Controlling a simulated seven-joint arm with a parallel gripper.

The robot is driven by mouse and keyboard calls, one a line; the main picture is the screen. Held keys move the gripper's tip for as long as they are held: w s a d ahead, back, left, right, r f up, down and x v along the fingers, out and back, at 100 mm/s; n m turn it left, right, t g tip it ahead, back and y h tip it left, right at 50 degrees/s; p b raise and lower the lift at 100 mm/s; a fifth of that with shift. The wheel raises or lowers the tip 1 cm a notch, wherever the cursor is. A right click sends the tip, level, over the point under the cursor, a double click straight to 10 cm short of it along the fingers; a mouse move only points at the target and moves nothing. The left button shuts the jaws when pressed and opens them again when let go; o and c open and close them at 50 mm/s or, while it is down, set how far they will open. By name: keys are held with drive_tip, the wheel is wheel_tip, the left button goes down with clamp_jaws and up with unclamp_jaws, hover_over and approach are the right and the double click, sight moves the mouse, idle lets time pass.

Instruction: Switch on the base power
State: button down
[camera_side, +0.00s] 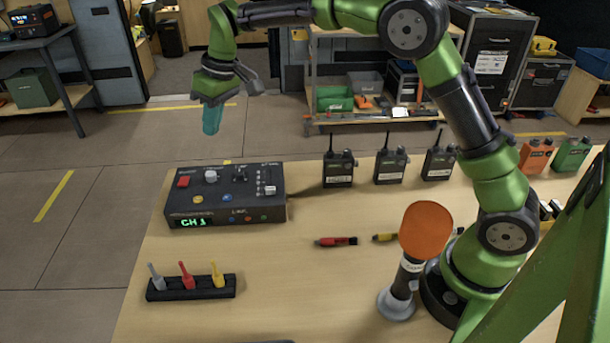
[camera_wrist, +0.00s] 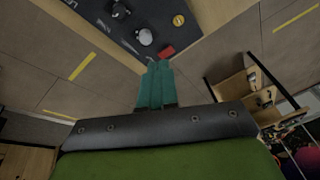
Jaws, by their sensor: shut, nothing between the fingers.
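The base (camera_side: 228,193) is a black box on the left of the wooden table, with a green "CH 1" display on its front. A red switch (camera_side: 183,181) sits at its top left corner, beside a grey knob (camera_side: 210,176). My gripper (camera_side: 212,130) is shut and empty, pointing down above the level of the box and apart from it. In the wrist view the teal fingertips (camera_wrist: 158,64) appear just below the red switch (camera_wrist: 167,52), with the grey knob (camera_wrist: 145,37) to its left. The switch's position is too small to tell.
Several black radios (camera_side: 338,166) stand right of the base. A black holder (camera_side: 190,290) with grey, red and yellow pieces lies in front. An orange-topped microphone (camera_side: 425,235) stands near my arm's base. A red marker (camera_side: 336,241) lies mid-table. The table around the holder is clear.

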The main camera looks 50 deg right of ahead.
sight(181, 184)
drive_tip(key=w+a+n, duration=0.3)
drive_tip(key=w+n, duration=0.2)
drive_tip(key=shift+w+a+r+n, duration=0.25)
drive_tip(key=shift+r+n, duration=0.05)
drive_tip(key=shift+n, duration=0.1)
drive_tip(key=x, duration=0.8)
drive_tip(key=s+x, duration=0.1)
drive_tip(key=x, duration=0.4)
drive_tip(key=shift+f, duration=0.55)
drive_tip(key=shift+s, duration=0.1)
